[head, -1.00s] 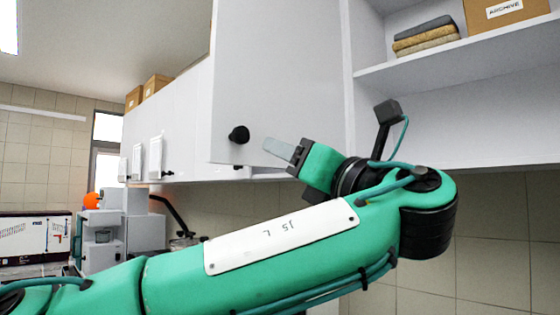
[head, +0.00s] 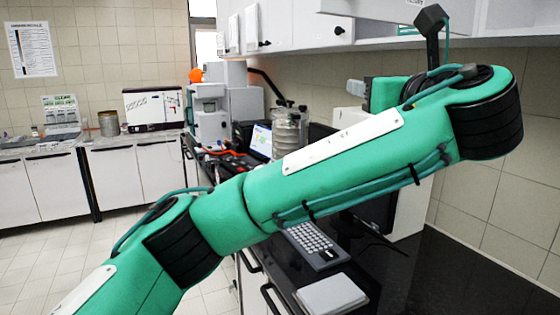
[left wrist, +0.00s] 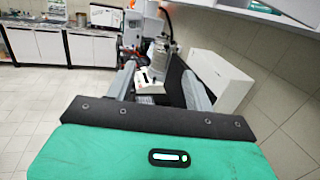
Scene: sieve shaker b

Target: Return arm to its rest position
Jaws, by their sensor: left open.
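My left arm reaches across the head view from the lower left to the upper right, in front of the bench. Its gripper (head: 358,88) is mostly hidden behind the forearm; only a grey fingertip part shows. In the left wrist view the two grey fingers (left wrist: 158,90) stand wide apart with nothing between them. They point along the bench toward the sieve stack (left wrist: 168,55), which is farther off. My right gripper is in neither view.
White wall cabinets (head: 290,25) hang above and behind the arm. On the black bench (head: 440,275) are a keyboard (head: 315,244), a white pad (head: 331,294), a metal sieve stack (head: 288,132) and a grey-white instrument (head: 208,115). Open tiled floor (head: 60,248) lies at left.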

